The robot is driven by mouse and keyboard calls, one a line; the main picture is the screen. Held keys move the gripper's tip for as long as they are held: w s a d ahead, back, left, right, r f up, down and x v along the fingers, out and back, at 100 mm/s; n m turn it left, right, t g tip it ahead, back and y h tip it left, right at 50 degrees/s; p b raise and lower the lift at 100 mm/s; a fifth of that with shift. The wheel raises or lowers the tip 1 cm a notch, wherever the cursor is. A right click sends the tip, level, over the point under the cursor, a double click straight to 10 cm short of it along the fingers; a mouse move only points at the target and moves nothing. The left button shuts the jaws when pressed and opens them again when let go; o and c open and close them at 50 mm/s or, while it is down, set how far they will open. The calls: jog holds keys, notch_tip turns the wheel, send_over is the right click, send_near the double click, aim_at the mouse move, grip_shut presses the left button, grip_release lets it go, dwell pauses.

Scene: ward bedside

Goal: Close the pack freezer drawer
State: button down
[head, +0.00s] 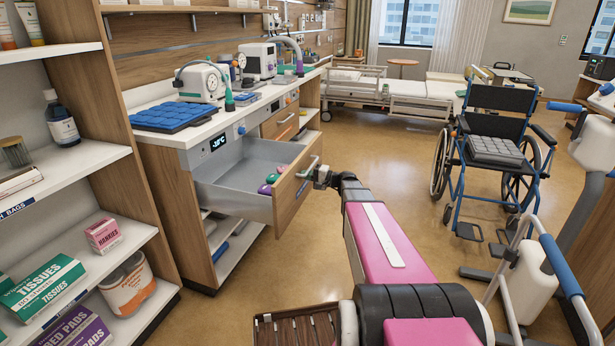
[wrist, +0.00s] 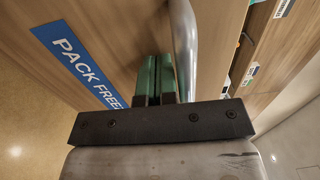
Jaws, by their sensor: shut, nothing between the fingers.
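The pack freezer drawer (head: 235,187) is pulled out from the wooden cabinet, with its grey inside showing in the head view. Several coloured packs (head: 272,179) lie in it near the front. Its wooden front carries a metal bar handle (head: 308,167), and the handle also shows in the wrist view (wrist: 185,45). A blue label (wrist: 75,60) reading "PACK FREE..." is on the front, partly hidden by my gripper. My gripper (wrist: 155,75) is shut and empty, its green fingertips at the drawer front beside the handle. I cannot tell whether they touch the front.
A second wooden drawer (head: 281,121) is beyond the freezer drawer. A shelf unit (head: 75,160) is at the left. A wheelchair (head: 492,150) and a walker frame stand at the right. The floor (head: 375,135) between is clear.

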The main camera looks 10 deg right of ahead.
jog(key=x, duration=3.4)
jog(key=shift+w+a, duration=0.25)
jog(key=shift+a, duration=0.05)
